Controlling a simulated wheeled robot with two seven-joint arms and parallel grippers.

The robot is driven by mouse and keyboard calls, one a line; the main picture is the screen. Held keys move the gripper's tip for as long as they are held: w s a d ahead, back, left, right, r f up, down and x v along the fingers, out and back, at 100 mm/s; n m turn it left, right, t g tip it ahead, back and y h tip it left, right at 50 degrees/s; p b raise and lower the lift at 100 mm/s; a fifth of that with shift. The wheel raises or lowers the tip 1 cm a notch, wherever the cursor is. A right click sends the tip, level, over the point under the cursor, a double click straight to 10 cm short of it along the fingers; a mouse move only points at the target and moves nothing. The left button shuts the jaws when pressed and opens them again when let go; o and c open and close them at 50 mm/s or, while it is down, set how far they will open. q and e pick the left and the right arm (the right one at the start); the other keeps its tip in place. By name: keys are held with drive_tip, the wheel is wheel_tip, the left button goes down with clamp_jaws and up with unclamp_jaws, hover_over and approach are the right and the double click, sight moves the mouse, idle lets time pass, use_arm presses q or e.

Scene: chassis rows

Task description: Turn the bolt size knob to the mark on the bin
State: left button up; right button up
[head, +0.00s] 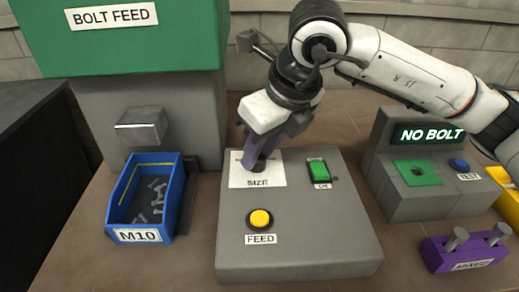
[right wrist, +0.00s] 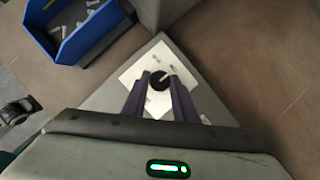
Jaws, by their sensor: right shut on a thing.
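The bolt size knob is a small black round knob on a white plate marked SIZE (head: 258,176). My right gripper (head: 257,162) reaches down over the plate and hides most of the knob in the head view. In the right wrist view the knob (right wrist: 159,81) shows between the fingertips of my right gripper (right wrist: 160,88), which is shut on it. The size marks are too small to read. The blue bin (head: 181,196) at the left holds several grey bolts and bears the label M10 (head: 138,235). My left gripper is not in view.
The grey control box (head: 330,235) has a yellow FEED button (head: 260,219) and a green switch (head: 318,171). A tester (head: 420,200) at the right reads NO BOLT. A purple block (head: 466,250) holds bolts. The green BOLT FEED machine (head: 130,45) stands behind the bin.

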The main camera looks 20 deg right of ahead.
drive_tip(key=shift+n+y+b, duration=0.3)
drive_tip(key=shift+n+b, duration=0.2)
drive_tip(key=shift+n, duration=0.1)
drive_tip(key=shift+w+d+n+b, duration=0.1)
drive_tip(key=shift+n+b, duration=0.25)
drive_tip(key=shift+n, duration=0.35)
drive_tip(key=n+g+y, duration=0.1)
drive_tip(key=n, duration=0.1)
drive_tip(key=shift+n, duration=0.3)
drive_tip(key=shift+w+d+r+n+g+y, duration=0.1)
drive_tip(key=shift+n+g+y, duration=0.25)
drive_tip(key=shift+n, duration=0.75)
drive_tip(key=shift+w+n+g+y, duration=0.15)
drive_tip(key=shift+n+g, duration=0.3)
drive_tip(key=shift+n, duration=0.65)
drive_tip(key=o, duration=1.1)
